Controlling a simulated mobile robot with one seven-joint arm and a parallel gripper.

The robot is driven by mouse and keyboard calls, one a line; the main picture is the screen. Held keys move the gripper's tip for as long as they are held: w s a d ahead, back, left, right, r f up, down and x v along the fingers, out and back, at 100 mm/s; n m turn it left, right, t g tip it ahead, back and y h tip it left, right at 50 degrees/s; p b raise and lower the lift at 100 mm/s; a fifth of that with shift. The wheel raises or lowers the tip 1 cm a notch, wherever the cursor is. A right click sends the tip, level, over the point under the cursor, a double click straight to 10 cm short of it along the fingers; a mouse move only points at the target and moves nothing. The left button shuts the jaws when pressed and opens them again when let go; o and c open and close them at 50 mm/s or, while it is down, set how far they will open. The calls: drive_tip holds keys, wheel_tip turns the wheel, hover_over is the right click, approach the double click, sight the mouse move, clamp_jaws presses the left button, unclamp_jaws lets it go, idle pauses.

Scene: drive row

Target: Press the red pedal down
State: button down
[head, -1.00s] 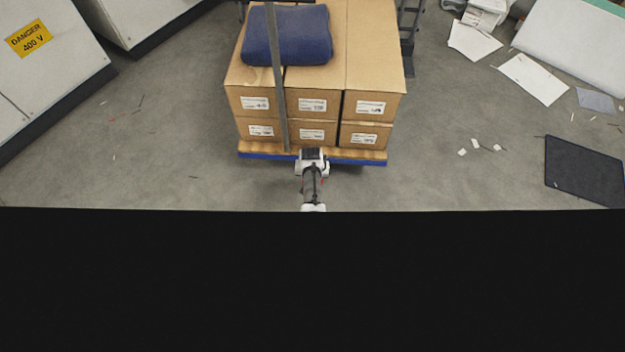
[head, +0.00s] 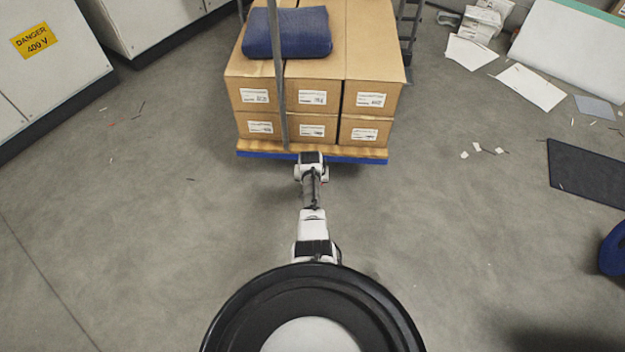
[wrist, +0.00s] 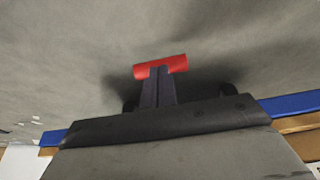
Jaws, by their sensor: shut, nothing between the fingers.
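The red pedal (wrist: 174,64) shows in the wrist view as a short red bar above the grey floor. My gripper (wrist: 158,70) is shut, and its two dark fingers lie side by side with the tips overlapping the middle of the pedal in the picture. Whether they touch it, I cannot tell. In the head view the pedal and my fingers are hidden. There my arm reaches forward to the near edge of the blue-edged wooden platform (head: 345,158).
White cabinets (head: 50,60) stand at the left. Papers (head: 530,87) and a dark mat (head: 588,175) lie at the right. Floor is clear on both sides of my arm.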

drive_tip(key=shift+w+f+b, duration=0.1)
drive_tip(key=shift+f+b, duration=0.35)
drive_tip(key=shift+f, duration=0.15)
idle(0.3)
drive_tip(key=s+r+p, duration=0.8)
drive_tip(key=r+p, duration=0.3)
drive_tip(key=p, duration=0.5)
drive_tip(key=shift+s+a+p, duration=0.15)
drive_tip(key=shift+a+p, duration=0.15)
drive_tip(key=shift+p, duration=0.05)
drive_tip(key=shift+r, duration=0.1)
